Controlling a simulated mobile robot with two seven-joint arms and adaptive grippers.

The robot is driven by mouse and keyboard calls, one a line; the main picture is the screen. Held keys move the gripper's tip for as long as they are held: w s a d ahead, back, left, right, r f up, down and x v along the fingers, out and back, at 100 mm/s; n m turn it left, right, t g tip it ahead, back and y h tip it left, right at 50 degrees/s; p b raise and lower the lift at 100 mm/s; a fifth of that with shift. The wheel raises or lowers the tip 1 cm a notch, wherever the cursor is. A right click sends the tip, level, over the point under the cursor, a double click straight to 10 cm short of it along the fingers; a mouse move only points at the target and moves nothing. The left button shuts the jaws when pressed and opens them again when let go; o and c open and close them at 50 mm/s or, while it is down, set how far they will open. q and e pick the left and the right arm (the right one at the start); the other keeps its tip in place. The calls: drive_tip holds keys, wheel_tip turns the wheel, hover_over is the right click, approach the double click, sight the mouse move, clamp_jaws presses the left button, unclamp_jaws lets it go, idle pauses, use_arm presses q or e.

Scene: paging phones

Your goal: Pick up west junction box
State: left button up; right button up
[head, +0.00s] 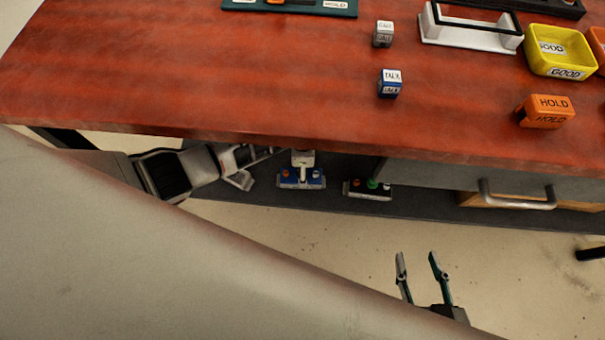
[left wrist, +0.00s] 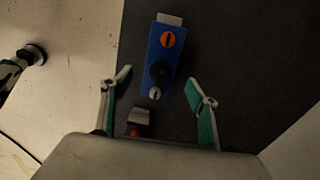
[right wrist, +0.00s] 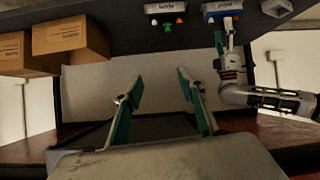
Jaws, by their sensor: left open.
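A blue junction box (head: 301,183) sits on the dark lower shelf under the red table. In the left wrist view, this blue box (left wrist: 164,50) has an orange knob, a black middle knob, a grey knob and a white tag. A dark box with coloured knobs (head: 367,190) stands to its right. I cannot read which label says west. My left gripper (left wrist: 158,79) is open, with the blue box ahead between its fingers; no grip shows. My right gripper (head: 417,256) is open and empty over the floor in front of the shelf; it also shows in the right wrist view (right wrist: 160,77).
The red tabletop (head: 200,80) overhangs the shelf, and a drawer handle (head: 517,203) juts out at right. On top are an orange HOLD block (head: 545,111), a yellow tray (head: 560,60) and small TALK cubes (head: 390,83). Cardboard boxes (right wrist: 70,45) stand on the shelf.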

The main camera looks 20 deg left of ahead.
use_arm(q)
drive_tip(key=f+b, duration=0.1)
drive_tip(key=f, duration=0.1)
drive_tip(key=f+b, duration=0.1)
drive_tip(key=f, duration=0.1)
drive_tip(key=s+f+b, duration=0.1)
drive_tip(key=f, duration=0.2)
drive_tip(key=shift+a, duration=0.4)
drive_tip(key=shift+f+b, duration=0.4)
drive_tip(key=shift+b, duration=0.1)
drive_tip(key=shift+w, duration=0.15)
drive_tip(key=shift+w+r, duration=0.2)
drive_tip(key=shift+w, duration=0.05)
use_arm(e)
drive_tip(key=shift+m+t+y, duration=0.5)
drive_tip(key=shift+m, duration=0.2)
drive_tip(key=a, duration=0.1)
drive_tip(key=w+a+r, duration=0.1)
drive_tip(key=a+r, duration=0.1)
drive_tip(key=shift+w+a+r, duration=0.2)
drive_tip(key=shift+w+a, duration=0.1)
use_arm(q)
drive_tip(key=c, duration=1.3)
